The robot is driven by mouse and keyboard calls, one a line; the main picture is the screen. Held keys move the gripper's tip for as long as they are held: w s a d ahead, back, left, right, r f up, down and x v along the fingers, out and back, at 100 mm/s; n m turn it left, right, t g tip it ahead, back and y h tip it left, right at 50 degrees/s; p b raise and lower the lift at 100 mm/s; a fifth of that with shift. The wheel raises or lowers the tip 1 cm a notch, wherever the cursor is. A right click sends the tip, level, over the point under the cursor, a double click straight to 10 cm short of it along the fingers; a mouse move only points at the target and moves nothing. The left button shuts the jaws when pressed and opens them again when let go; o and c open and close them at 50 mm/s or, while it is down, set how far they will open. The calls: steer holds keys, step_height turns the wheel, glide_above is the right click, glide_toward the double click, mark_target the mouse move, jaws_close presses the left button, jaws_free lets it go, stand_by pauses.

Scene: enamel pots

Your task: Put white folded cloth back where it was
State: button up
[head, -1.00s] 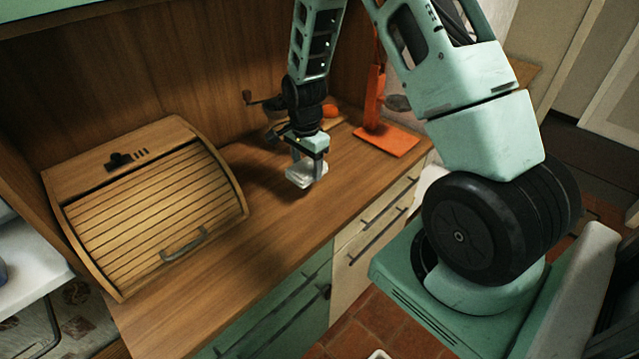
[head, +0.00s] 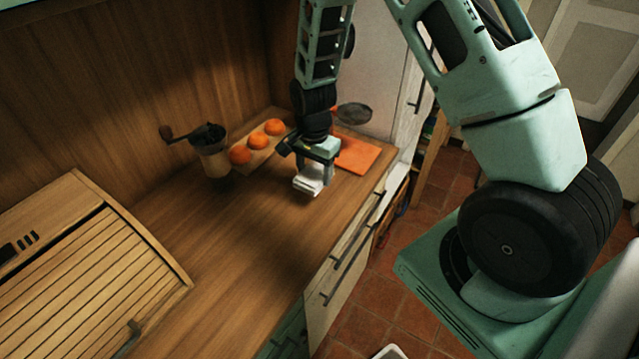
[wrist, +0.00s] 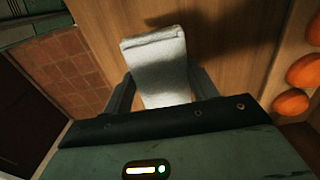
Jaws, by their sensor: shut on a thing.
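The white folded cloth (head: 311,180) is held in my gripper (head: 313,170) above the wooden counter (head: 235,240). In the wrist view the cloth (wrist: 160,62) hangs between the two dark fingers of my gripper (wrist: 160,92), which is shut on it. A dark shadow beside the cloth in the wrist view falls on the counter (wrist: 235,70). The cloth appears held above the wood, but the exact height cannot be told.
A roll-top bread box (head: 80,290) stands at the left. Counter between bread box and gripper is clear. The front edge drops to the tiled floor.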

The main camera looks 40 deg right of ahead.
steer(key=shift+f+p, duration=0.55)
steer(key=shift+f, duration=2.3)
steer(key=shift+f, duration=0.2)
steer(key=o, duration=0.9)
steer(key=shift+o, duration=0.2)
steer(key=shift+r, duration=0.1)
